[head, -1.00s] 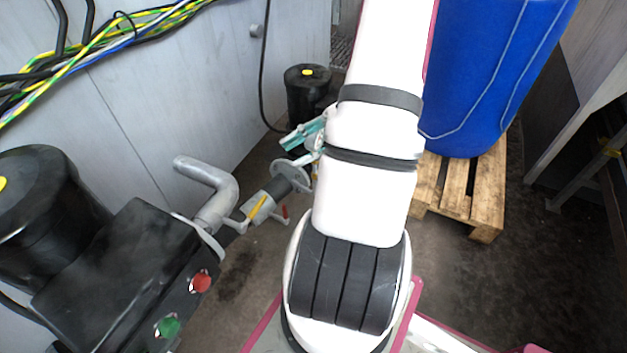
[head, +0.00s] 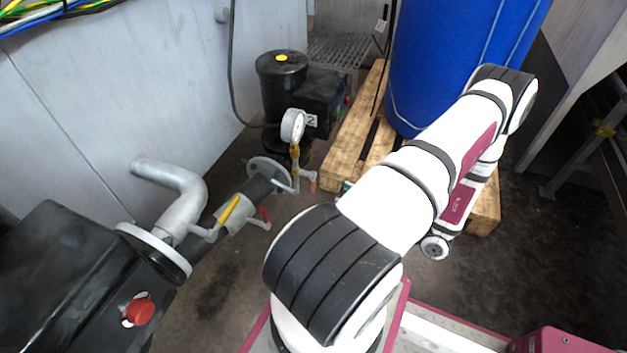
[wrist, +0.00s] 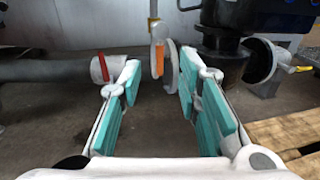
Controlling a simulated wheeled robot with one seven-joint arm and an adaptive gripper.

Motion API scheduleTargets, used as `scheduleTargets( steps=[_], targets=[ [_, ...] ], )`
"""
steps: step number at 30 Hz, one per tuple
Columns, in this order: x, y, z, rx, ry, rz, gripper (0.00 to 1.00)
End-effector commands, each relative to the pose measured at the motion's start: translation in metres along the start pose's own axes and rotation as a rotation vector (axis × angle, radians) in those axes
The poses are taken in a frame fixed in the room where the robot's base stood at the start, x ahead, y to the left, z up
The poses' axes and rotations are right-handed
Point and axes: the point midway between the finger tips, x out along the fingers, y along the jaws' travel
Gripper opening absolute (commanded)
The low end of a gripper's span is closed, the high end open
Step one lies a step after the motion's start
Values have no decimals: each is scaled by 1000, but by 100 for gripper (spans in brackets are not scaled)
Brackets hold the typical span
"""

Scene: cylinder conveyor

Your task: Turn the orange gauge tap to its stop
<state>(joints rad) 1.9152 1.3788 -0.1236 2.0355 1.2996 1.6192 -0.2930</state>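The orange gauge tap (head: 313,181) is a small lever under the white round gauge (head: 293,125) on a pipe in the head view. In the wrist view the orange lever (wrist: 159,60) hangs downward. My gripper (wrist: 159,74) is open and empty, with teal pads on both fingers. In the wrist picture the orange lever shows between the two fingertips, apparently ahead of them; I see no contact. The gauge dial is outside the wrist view. In the head view my arm hides nearly all of the gripper.
A red tap (head: 265,216) and a yellow lever (head: 229,210) sit on the same pipe, left of the gauge. A pipe flange (head: 262,165) is close by. A black pump (head: 283,75) stands behind. A wooden pallet (head: 345,150) carries a blue barrel (head: 430,60).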

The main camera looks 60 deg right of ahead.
Motion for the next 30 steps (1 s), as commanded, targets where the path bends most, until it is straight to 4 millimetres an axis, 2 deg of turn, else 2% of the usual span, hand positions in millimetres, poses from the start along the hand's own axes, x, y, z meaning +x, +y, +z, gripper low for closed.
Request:
scheduleTargets(
  steps=[9,15,21,30],
  targets=[
    [64,1,-1,0,0,6,31],
    [95,1,-1,-2,1,5,31],
    [110,0,0,-2,1,3,31],
    [112,0,0,-2,2,3,31]
  ],
)
